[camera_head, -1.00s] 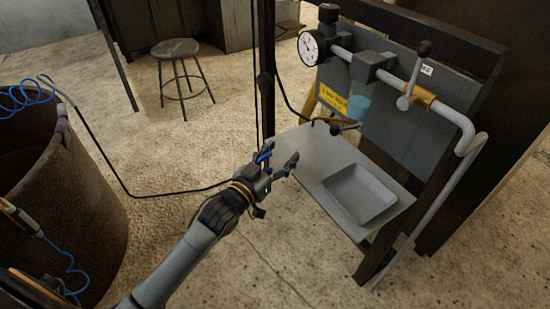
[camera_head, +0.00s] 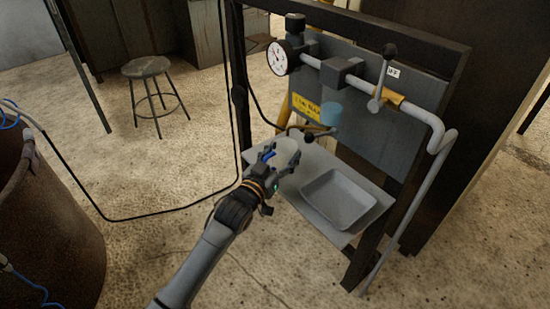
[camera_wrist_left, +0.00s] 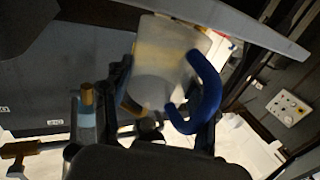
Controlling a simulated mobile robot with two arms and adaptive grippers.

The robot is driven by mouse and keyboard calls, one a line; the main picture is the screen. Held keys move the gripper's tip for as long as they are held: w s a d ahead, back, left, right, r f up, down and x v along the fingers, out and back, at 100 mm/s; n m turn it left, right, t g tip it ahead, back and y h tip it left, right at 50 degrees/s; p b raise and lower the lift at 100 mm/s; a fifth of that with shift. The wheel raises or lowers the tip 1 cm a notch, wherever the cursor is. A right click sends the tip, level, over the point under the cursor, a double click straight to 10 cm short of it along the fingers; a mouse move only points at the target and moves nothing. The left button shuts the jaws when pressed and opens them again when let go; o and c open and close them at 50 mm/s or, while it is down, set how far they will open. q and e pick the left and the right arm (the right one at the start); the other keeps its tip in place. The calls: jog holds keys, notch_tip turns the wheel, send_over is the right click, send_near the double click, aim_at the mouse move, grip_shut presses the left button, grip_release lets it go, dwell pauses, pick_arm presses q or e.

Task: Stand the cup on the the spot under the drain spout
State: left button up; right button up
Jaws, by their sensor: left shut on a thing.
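A pale translucent cup (camera_head: 287,149) with a blue handle is held in my left gripper (camera_head: 280,161) near the left end of the grey shelf (camera_head: 374,227). In the left wrist view the cup (camera_wrist_left: 165,70) lies between the fingers, with its blue handle (camera_wrist_left: 208,92) at the right finger. I cannot tell whether the cup touches the shelf. A thin dark spout (camera_head: 308,137) shows just behind and right of the cup, below a blue bowl (camera_head: 331,114) on the panel. The spot under the spout is not clearly visible. My right gripper is not in view.
A shallow grey tray (camera_head: 340,198) sits on the shelf right of the cup. Above are a pipe with a gauge (camera_head: 281,57) and a lever valve (camera_head: 382,85). A dark frame post (camera_head: 241,100) stands left of the shelf. A stool (camera_head: 147,68) stands further back.

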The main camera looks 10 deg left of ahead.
pick_arm(q)
jog(key=shift+w+d, duration=0.25)
jog(key=shift+f, duration=0.55)
dwell(0.4)
jog(key=o, duration=1.2)
jog(key=shift+s+f, duration=0.1)
